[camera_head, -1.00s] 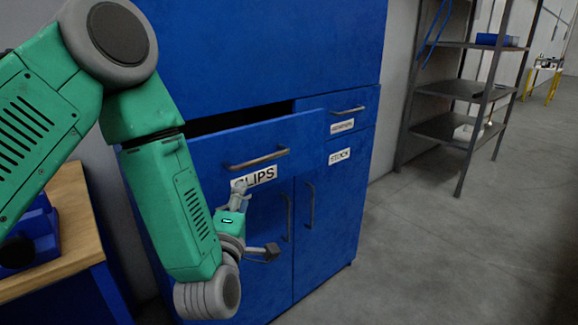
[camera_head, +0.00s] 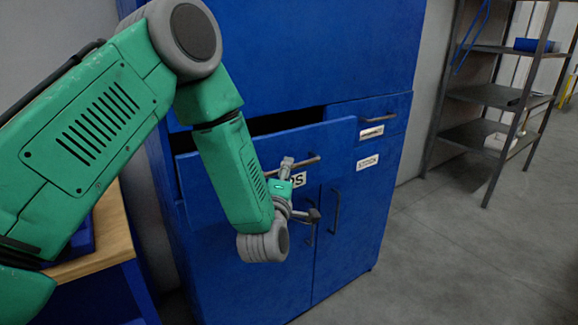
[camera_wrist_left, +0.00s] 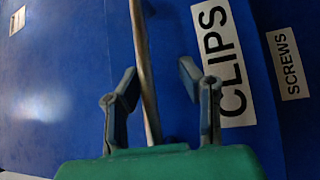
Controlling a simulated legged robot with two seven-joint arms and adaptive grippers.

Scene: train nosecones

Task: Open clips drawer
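The clips drawer (camera_head: 338,143) is a blue front at the upper left of the cabinet in the head view, standing out a little with a dark gap above it. Its grey bar handle (camera_head: 313,158) runs across the front above the label (camera_head: 298,180), partly hidden by my gripper. My left gripper (camera_head: 299,190) is in front of the drawer. In the left wrist view its two fingers (camera_wrist_left: 158,75) are apart, with the handle (camera_wrist_left: 143,50) running between them. The CLIPS label (camera_wrist_left: 223,60) is just right of the fingers. I cannot tell whether they touch the handle. My right gripper is not in view.
A smaller drawer (camera_head: 395,122) is to the right, with a labelled door (camera_head: 365,185) below it. A lower door handle (camera_head: 336,212) is close to my gripper. A wooden-topped bench (camera_head: 110,235) is at left, a metal shelf (camera_head: 485,95) at right. The floor at right is clear.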

